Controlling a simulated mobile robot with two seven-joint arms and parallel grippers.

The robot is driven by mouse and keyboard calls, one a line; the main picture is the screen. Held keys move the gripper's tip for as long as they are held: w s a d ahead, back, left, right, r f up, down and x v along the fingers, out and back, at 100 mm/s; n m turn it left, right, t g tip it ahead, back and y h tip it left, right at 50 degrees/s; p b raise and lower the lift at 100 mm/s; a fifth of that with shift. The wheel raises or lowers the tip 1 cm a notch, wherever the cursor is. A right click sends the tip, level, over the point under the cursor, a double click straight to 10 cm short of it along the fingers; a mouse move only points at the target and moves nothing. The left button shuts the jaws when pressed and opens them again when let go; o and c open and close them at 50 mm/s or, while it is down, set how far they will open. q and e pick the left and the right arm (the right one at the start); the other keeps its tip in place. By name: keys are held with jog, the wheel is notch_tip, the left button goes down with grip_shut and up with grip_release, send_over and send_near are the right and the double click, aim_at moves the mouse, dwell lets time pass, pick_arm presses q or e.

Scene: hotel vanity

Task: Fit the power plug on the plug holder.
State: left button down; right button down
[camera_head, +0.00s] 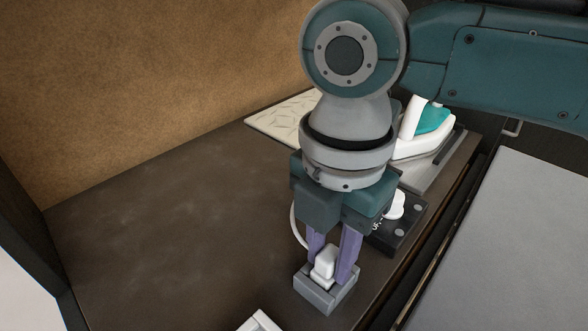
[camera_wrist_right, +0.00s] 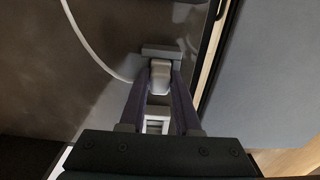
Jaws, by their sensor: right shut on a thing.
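The white power plug (camera_head: 325,262) is between the two purple fingers of my right gripper (camera_head: 334,262), which is shut on it. The plug also shows between the fingers in the right wrist view (camera_wrist_right: 160,76). The grey plug holder (camera_head: 318,294) stands on the dark counter, directly under and around the plug's lower end. I cannot tell how deep the plug sits in it. A grey part of the holder shows beyond the plug in the right wrist view (camera_wrist_right: 162,52). The white cord (camera_head: 294,226) curves away from the plug, partly behind the gripper. My left gripper is not in view.
A white and teal iron (camera_head: 428,122) stands on a grey board at the back right. A black box with white parts (camera_head: 402,230) is just right of my gripper. A white object (camera_head: 260,322) lies at the front edge. The counter (camera_head: 170,240) is clear to the left.

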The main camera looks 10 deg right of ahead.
jog(key=shift+f, duration=0.15)
jog(key=c, duration=0.5)
grip_release()
jog(key=shift+c, duration=0.2)
